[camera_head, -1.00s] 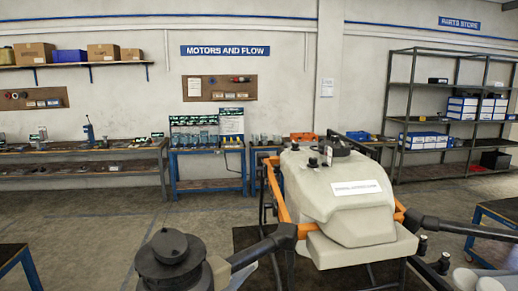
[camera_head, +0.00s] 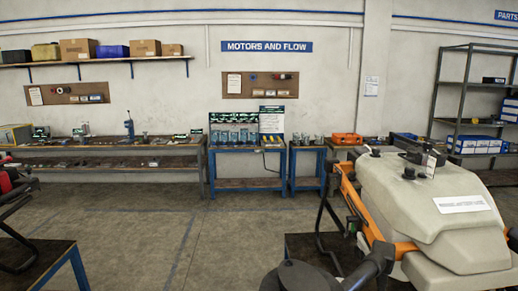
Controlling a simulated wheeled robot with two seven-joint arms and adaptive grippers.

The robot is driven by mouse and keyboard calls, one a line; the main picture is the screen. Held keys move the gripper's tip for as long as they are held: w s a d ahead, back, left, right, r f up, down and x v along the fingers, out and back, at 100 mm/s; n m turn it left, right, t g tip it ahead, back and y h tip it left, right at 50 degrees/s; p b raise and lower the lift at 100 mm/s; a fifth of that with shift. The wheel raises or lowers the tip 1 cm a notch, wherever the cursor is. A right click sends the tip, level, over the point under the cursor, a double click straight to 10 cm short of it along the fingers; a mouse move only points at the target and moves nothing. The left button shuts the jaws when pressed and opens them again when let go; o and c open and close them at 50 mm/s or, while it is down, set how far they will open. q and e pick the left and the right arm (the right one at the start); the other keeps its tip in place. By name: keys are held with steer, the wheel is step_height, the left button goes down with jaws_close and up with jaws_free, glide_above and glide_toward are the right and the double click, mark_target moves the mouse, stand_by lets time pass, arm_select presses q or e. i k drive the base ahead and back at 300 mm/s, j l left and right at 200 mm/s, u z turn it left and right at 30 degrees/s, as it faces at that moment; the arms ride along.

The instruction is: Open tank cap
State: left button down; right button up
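The spray drone's beige tank (camera_head: 425,195) stands at the right, with a white label (camera_head: 461,204) on its sloping side. Small black knobs (camera_head: 409,173) sit on top of the tank, beside a larger dark fitting (camera_head: 422,150). I cannot tell which of these is the tank cap, or whether it is open. An orange frame (camera_head: 362,207) runs around the tank, and a black arm with a round motor (camera_head: 297,277) reaches toward the bottom centre. Neither of my grippers shows.
The drone is on a dark stand (camera_head: 312,247). A dark-topped table (camera_head: 40,262) is at lower left, with open floor (camera_head: 190,245) between. Workbenches (camera_head: 110,155) and a blue bench (camera_head: 245,150) line the back wall; a metal shelf (camera_head: 470,100) is at right.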

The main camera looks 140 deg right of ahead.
mark_target(415, 154)
steer(key=l+z, duration=0.35)
steer(key=l, duration=0.3)
steer(key=l+z, duration=0.35)
steer(key=l, duration=0.25)
steer(key=i+l+z, duration=0.1)
steer(key=l+z, duration=0.3)
steer(key=l, duration=0.25)
steer(key=l+z, duration=0.65)
steer(key=z, duration=0.15)
steer(key=l+z, duration=0.4)
steer(key=i+l+z, duration=0.15)
steer(key=z, duration=0.25)
steer(key=i+l+z, duration=0.1)
steer(key=l+z, duration=0.3)
steer(key=j, duration=0.1)
